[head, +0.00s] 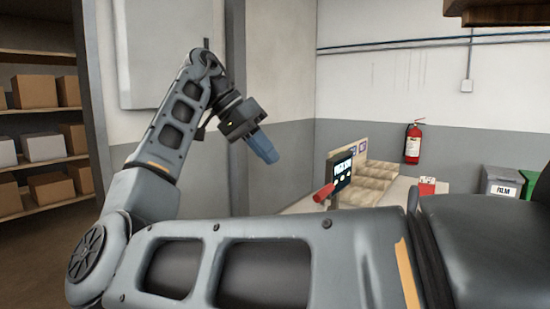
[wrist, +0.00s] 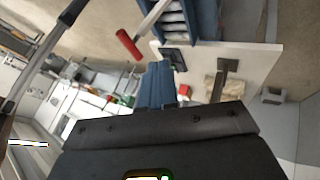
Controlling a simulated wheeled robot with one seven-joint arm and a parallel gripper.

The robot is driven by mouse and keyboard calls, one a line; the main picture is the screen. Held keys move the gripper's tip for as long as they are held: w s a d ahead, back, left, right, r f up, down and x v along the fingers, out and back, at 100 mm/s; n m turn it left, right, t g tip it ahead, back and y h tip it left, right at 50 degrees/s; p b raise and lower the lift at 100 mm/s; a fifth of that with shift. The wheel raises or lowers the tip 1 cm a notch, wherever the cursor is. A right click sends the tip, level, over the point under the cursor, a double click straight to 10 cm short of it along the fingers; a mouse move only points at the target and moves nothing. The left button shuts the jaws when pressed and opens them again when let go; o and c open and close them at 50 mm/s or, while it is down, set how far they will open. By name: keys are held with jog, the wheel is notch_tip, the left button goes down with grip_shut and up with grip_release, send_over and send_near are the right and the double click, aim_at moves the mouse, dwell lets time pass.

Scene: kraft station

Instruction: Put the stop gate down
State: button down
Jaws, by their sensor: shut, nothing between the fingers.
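A red grip (head: 323,193), which looks like the handle of the stop gate, shows in the head view just left of a small screen. In the wrist view a red grip (wrist: 128,45) sits on the end of a pale lever (wrist: 152,18) that runs to a blue frame with rollers (wrist: 174,24). The gate's own plate cannot be made out. My gripper (head: 266,150) is shut and empty, with blue fingers pointing down and right. It is up and left of the red grip in the head view, apart from it. Its fingers (wrist: 158,82) also show in the wrist view.
A fire extinguisher (head: 413,142) hangs on the wall. A FILM bin (head: 502,186) is at right. Shelves with boxes (head: 35,92) stand at left. My arm hides the lower middle.

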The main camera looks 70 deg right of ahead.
jog(key=s+d+f, duration=0.1)
jog(key=s+f, duration=0.5)
jog(key=s, duration=0.2)
jog(key=shift+s, duration=0.2)
jog(key=shift+s+d, duration=0.1)
jog(key=shift+s, duration=0.05)
